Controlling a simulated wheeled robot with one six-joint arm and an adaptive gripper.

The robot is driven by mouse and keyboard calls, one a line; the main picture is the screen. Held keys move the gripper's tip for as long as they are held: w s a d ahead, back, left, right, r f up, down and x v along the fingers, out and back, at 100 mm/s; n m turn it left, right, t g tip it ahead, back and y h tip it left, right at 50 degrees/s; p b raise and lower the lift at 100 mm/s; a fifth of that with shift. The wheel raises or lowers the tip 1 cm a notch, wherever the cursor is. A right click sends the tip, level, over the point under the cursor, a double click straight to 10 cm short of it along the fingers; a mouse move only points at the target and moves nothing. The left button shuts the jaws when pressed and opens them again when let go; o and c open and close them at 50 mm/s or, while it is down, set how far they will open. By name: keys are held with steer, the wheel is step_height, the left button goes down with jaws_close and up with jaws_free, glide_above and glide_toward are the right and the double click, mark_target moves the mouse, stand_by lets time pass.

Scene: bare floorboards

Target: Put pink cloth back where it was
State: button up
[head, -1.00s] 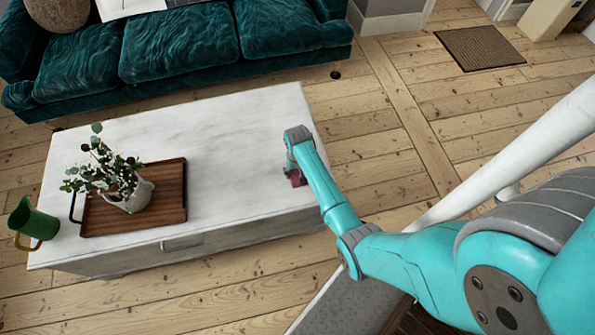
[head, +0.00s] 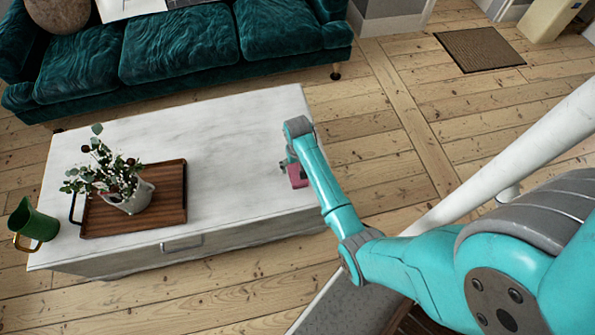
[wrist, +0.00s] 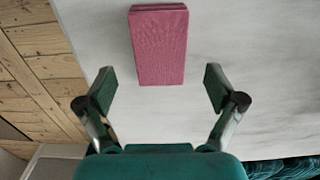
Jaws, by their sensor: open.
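The pink cloth (wrist: 158,46) is a folded, flat rectangle lying on the white table in the wrist view. In the head view the cloth (head: 298,177) shows near the table's right end, partly hidden by my arm. My gripper (wrist: 158,83) is open, with its two fingers spread wide apart. The cloth's near end lies between the fingertips in the picture, with gaps on both sides. Nothing is held. In the head view my gripper (head: 286,167) is beside the cloth, small and partly hidden.
The white table (head: 235,150) carries a wooden tray (head: 172,186) with a potted plant (head: 128,195). A green jug (head: 38,222) stands at its left corner. A teal sofa (head: 180,45) is behind. The table's middle is clear.

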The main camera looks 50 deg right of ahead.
mark_target(297, 174)
step_height(297, 174, up, 7)
steer(key=s+a+f+t, duration=0.1)
steer(key=s+a+f, duration=0.1)
steer(key=s+a+f+n+t, duration=0.1)
steer(key=s+a+f, duration=0.1)
steer(key=s+a, duration=0.1)
steer(key=s+a+f+t+h, duration=0.1)
steer(key=s+a+f, duration=0.1)
steer(key=a, duration=0.1)
steer(key=shift+s+a+n, duration=0.1)
steer(key=shift+s+n, duration=0.05)
steer(key=shift+n, duration=0.15)
steer(key=s+a+r+n+t, duration=0.2)
steer(key=s+a+r+t, duration=0.15)
steer(key=s+a, duration=0.5)
steer(key=s+a+r+n+t, duration=0.1)
steer(key=s+r+t, duration=0.1)
steer(key=s+r, duration=0.3)
steer(key=s+a+r+n+t, duration=0.1)
steer(key=s+r, duration=0.5)
steer(key=r, duration=0.7)
steer(key=s+a+r+n+t+y, duration=0.1)
steer(key=s+a+r+t, duration=0.1)
steer(key=s+r+t, duration=0.3)
step_height(297, 174, up, 4)
steer(key=shift+s+a+r, duration=0.1)
steer(key=shift+s+a, duration=0.15)
steer(key=shift+a, duration=0.15)
